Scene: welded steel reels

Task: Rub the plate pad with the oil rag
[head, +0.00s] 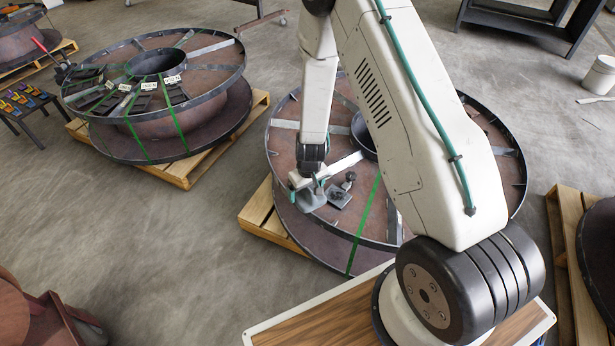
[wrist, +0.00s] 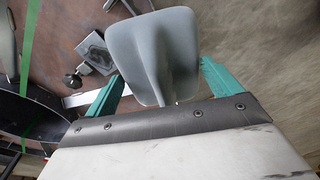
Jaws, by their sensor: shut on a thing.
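The oil rag (wrist: 155,50) is a folded grey cloth between the teal fingers of my gripper (wrist: 162,80), which is shut on it. In the head view the rag (head: 311,198) hangs under my gripper (head: 306,181) at the left front of the near reel. The plate pad is a small grey square with a dark smudged patch (head: 339,197), just right of the rag; it also shows in the wrist view (wrist: 97,55), left of the rag. The rag appears beside the pad, not over it. Whether the rag touches the reel cannot be told.
The near steel reel (head: 283,150) lies on a wooden pallet (head: 262,212), with raised spokes and a green strap. A small dark knobbed object (head: 349,180) sits close to the pad. Another reel (head: 205,77) bears dark plates and white labels. Open concrete floor lies between.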

